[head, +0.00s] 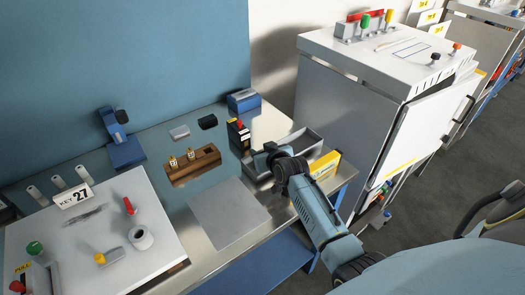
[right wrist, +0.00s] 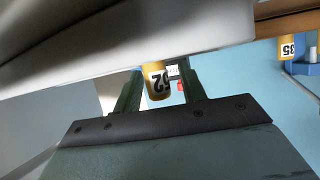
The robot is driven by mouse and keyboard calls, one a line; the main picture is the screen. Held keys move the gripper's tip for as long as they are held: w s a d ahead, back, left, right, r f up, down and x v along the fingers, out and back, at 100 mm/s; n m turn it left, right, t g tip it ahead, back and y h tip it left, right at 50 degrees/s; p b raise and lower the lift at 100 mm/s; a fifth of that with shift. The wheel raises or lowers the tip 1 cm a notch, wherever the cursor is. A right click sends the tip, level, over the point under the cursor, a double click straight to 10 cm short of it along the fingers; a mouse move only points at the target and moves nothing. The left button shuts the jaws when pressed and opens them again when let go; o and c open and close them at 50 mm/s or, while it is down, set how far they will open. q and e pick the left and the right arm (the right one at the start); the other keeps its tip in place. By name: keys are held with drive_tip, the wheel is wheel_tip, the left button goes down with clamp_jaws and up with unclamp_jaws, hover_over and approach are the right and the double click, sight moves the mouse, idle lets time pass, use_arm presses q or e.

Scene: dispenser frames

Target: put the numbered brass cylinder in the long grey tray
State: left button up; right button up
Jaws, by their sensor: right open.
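The long grey tray (head: 308,141) stands at the right end of the metal table. My right gripper (head: 268,158) is at the tray, with its jaws open. In the right wrist view, a numbered brass cylinder (right wrist: 156,82) shows between the two open fingers (right wrist: 160,92). A pale wall, apparently the tray's (right wrist: 110,45), hides one end of the cylinder and the fingertips. I cannot tell whether the cylinder touches a finger. In the head view the gripper hides this cylinder. My left gripper is not in view.
A wooden block (head: 207,160) with two brass cylinders (head: 191,154) stands left of the tray. A grey plate (head: 228,214) lies in front. A yellow box (head: 325,164) is right of the gripper, by a white cabinet (head: 350,95). A KEY 27 sign (head: 74,196) is at far left.

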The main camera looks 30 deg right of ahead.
drive_tip(key=shift+r, duration=0.25)
drive_tip(key=p+v, duration=0.1)
drive_tip(key=v, duration=1.1)
drive_tip(key=shift+p, duration=0.3)
drive_tip(key=shift+f, duration=0.1)
idle(1.8)
